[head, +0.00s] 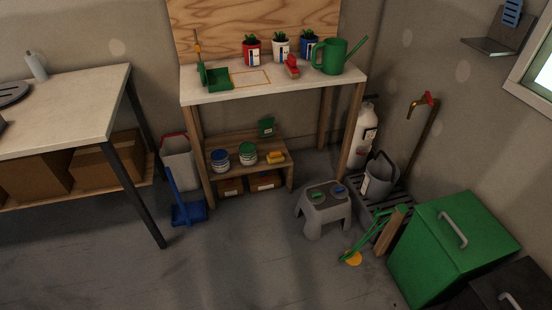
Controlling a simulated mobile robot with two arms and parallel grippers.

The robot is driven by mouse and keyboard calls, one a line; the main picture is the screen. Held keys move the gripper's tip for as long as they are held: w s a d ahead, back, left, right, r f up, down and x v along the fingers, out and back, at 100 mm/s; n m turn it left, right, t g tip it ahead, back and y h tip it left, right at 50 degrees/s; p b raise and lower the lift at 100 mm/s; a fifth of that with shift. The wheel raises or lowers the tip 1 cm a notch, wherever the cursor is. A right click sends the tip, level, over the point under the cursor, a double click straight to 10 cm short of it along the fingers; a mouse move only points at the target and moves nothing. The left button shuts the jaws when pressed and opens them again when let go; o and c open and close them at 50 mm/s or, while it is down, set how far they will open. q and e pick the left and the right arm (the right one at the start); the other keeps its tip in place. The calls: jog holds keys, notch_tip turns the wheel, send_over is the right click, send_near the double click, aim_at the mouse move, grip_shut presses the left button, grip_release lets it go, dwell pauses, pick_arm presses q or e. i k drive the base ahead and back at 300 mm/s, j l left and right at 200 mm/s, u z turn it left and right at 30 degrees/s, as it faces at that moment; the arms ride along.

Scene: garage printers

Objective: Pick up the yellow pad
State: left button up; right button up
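Two yellow things show in the head view, and I cannot tell for certain which is the pad. A small yellow block (276,157) with an orange tone lies on the low wooden shelf (230,170) under the potting bench, right of two paint cans. A flat, round yellow piece (353,259) lies on the floor in front of the grey step stool, touching or close to the end of a green-handled tool (362,243). Neither of my grippers is in view.
The grey stool (325,205) stands right of the shelf, carrying small green and blue items. A blue dustpan (189,213) and grey bin (178,158) stand left of it. A green chest (445,245) is at right. Floor at front left is clear.

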aim_at(276, 157)
jog(key=z, duration=0.55)
jog(key=i+j+z, duration=0.45)
jog(key=j+z, duration=0.2)
jog(key=i+j+z, duration=0.15)
jog(key=j+z, duration=0.15)
